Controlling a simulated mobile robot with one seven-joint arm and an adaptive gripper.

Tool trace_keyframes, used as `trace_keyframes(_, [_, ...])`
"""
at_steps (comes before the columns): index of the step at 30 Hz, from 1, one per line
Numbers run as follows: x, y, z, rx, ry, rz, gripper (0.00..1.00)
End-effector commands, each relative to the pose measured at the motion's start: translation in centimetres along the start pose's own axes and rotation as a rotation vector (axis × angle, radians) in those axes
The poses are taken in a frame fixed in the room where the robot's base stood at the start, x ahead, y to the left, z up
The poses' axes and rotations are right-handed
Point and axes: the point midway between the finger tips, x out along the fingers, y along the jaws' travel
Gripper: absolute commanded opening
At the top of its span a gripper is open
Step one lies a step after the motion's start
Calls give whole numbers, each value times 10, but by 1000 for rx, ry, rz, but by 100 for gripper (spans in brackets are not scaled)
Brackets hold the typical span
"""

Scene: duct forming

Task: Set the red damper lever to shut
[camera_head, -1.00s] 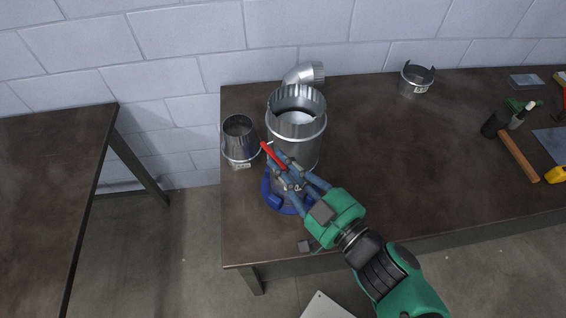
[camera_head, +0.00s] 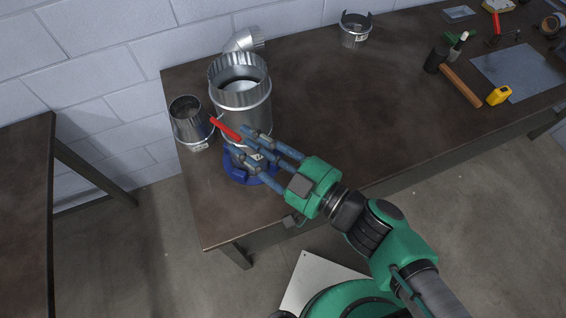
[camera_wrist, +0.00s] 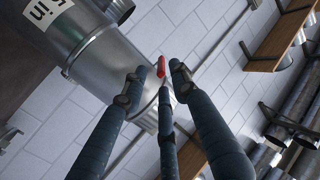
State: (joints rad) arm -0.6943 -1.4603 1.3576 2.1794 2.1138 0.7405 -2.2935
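The red damper lever (camera_head: 225,128) lies against the left front side of the upright galvanized duct (camera_head: 243,108). It slants from upper left down toward my fingers. My three-fingered gripper (camera_head: 246,144) is in front of the duct, its blue-grey fingers pointing at it, spread apart. In the wrist view the red lever (camera_wrist: 161,66) shows beyond and between the fingertips (camera_wrist: 158,82); I cannot tell whether any finger touches it. The lever's pivot is hidden behind the fingers. The duct stands on a blue base (camera_head: 237,170), partly covered by my fingers.
A smaller metal duct piece (camera_head: 189,122) stands just left of the duct, and an elbow (camera_head: 243,40) behind it. A collar (camera_head: 355,30) sits at the back. A hammer (camera_head: 461,86) and yellow tape measure (camera_head: 499,95) lie right. The workbench (camera_head: 350,115) middle is clear.

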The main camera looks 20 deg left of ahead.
Motion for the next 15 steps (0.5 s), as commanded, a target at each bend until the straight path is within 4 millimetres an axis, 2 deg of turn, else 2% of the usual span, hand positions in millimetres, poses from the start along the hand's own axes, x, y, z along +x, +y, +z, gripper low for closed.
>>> trace_keyframes(15, [-44, 2, 0, -1, 0, 4, 28])
